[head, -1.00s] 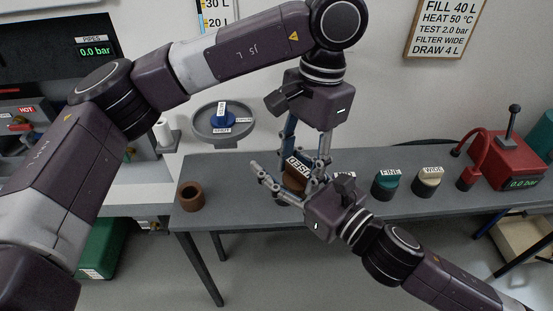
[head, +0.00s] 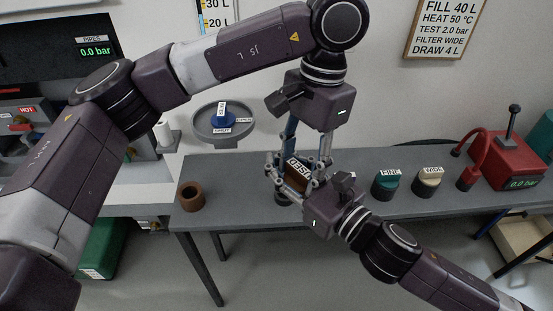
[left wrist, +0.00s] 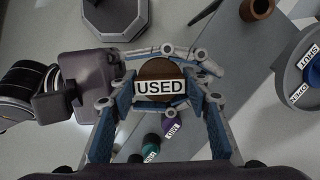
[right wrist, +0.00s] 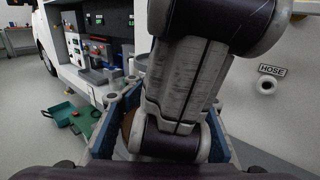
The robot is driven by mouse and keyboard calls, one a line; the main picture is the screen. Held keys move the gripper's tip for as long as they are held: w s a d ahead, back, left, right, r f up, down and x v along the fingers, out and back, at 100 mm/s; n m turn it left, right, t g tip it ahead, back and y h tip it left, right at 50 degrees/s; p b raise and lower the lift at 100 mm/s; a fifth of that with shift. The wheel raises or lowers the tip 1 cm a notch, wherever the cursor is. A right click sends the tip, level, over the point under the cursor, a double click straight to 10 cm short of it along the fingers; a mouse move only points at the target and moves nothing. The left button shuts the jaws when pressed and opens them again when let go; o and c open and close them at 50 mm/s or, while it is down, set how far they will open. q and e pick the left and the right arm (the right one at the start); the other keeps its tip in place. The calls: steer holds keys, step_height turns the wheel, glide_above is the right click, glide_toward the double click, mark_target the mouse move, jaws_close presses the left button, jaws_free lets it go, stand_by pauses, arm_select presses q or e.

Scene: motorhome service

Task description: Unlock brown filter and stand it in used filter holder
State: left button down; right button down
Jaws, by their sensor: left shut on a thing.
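The brown filter (head: 299,175) carries a white USED label and is held tilted above the bench. Its round brown top (left wrist: 158,69) shows in the left wrist view, and a brown sliver (right wrist: 127,124) shows in the right wrist view. My left gripper (head: 303,172), with its arm from the left, points down and is shut on the filter. My right gripper (head: 292,174) reaches in from the lower right, with fingers along both sides of the filter. I cannot tell whether these fingers press on it. A brown open cup (head: 192,196), perhaps the used filter holder, stands at the bench's left end.
Green FINE (head: 385,183) and cream WIDE (head: 428,180) filters stand on the grey bench (head: 235,180). A red pump unit (head: 507,160) stands at the right. A grey bowl with a blue valve (head: 222,120) is on the wall. The bench is clear between cup and grippers.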

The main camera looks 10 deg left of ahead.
arm_select(q)
steer(key=shift+w+a, duration=0.1)
steer(key=shift+w, duration=0.15)
steer(key=c, duration=1)
jaws_free()
steer(key=shift+r, duration=0.1)
